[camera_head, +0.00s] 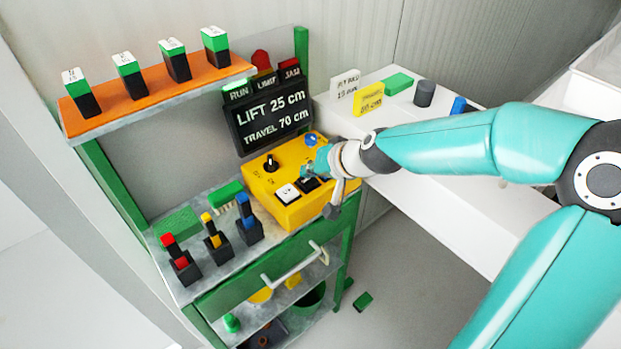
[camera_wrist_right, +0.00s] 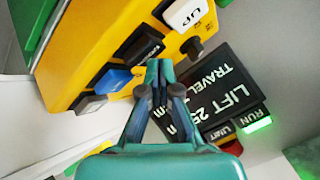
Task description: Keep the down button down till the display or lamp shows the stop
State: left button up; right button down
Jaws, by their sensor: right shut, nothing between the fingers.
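The yellow control box (camera_head: 262,185) stands on the cabinet top. It carries a white UP button (camera_head: 287,193) and, beside it, a black button (camera_head: 308,184) taken as down; its label is unreadable. In the right wrist view the UP button (camera_wrist_right: 187,13) and black button (camera_wrist_right: 138,46) show too. My right gripper (camera_wrist_right: 159,70) is shut and empty, its tips close by the black button; I cannot tell whether they touch or press it. The display (camera_head: 270,119) reads LIFT 25 cm, TRAVEL 70 cm. The RUN lamp (camera_head: 238,92) glows green; LIMIT and JAM look unlit. My left gripper is out of view.
A blue button (camera_wrist_right: 114,78) and a dark knob (camera_wrist_right: 192,46) are on the box near the gripper. Holders with coloured pieces (camera_head: 216,240) stand left of the box. An orange shelf (camera_head: 150,92) is above. A white table (camera_head: 430,200) lies under my right arm.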

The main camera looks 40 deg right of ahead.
aim_at(311, 181)
jog(key=shift+f+b, duration=0.55)
jog(key=shift+b, duration=0.05)
dwell(0.6)
jog(key=shift+r, duration=0.1)
dwell(2.1)
jog(key=shift+r+p, duration=0.9)
jog(key=shift+r, duration=0.05)
notch_tip(311, 181, up, 5)
jog(key=p, duration=0.4)
jog(key=shift+p, duration=0.4)
jog(key=shift+s+f, duration=0.1)
